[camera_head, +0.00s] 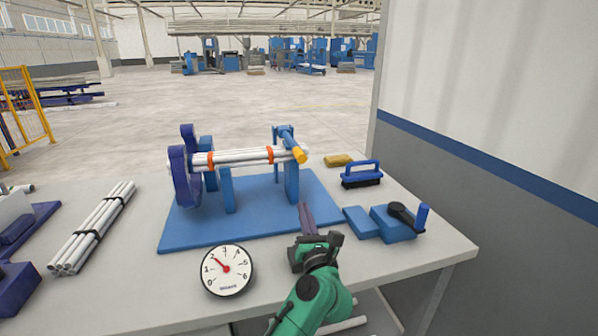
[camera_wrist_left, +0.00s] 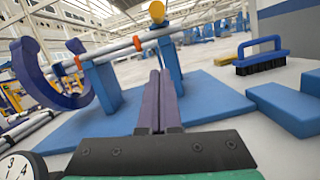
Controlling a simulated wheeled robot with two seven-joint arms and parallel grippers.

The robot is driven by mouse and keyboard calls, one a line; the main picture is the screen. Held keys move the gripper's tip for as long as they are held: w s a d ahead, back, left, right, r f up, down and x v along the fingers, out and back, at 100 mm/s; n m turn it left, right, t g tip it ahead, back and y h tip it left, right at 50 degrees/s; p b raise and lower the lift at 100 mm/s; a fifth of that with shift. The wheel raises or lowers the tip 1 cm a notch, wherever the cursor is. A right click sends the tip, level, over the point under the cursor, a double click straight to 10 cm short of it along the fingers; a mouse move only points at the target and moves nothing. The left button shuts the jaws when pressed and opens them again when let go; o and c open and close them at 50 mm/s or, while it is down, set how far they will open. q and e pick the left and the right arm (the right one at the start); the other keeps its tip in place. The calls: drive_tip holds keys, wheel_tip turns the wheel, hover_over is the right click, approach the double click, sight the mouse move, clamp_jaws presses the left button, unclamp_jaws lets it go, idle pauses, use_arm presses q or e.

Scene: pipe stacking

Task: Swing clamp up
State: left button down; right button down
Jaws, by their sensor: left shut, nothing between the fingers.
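A blue clamp arm (camera_head: 287,138) with a yellow-orange tip (camera_head: 299,155) is at the right end of a bundle of white pipes (camera_head: 240,157) banded in orange. The bundle rests on blue upright supports (camera_head: 228,190) on a blue base plate (camera_head: 250,229). A purple C-shaped piece (camera_head: 183,180) stands at its left end. My left gripper (camera_head: 304,207) is shut and empty, in front of and below the yellow tip, apart from it. In the left wrist view its purple fingers (camera_wrist_left: 160,78) lie together, with the yellow tip (camera_wrist_left: 157,12) above them. My right gripper is not in view.
A dial gauge (camera_head: 227,270) lies front left of my left arm. A blue brush (camera_head: 361,176), a yellow block (camera_head: 338,160) and blue blocks (camera_head: 393,224) lie to the right. A strapped pipe bundle (camera_head: 93,228) lies at the left. The wall (camera_head: 500,190) rises beyond the table's right side.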

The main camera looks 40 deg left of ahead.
use_arm(q)
drive_tip(key=w+a+r+p, duration=0.3)
drive_tip(key=w+a+r, duration=0.3)
drive_tip(key=a, duration=0.1)
drive_tip(key=shift+w+r, duration=0.2)
drive_tip(key=shift+w, duration=0.1)
drive_tip(key=shift+a, duration=0.1)
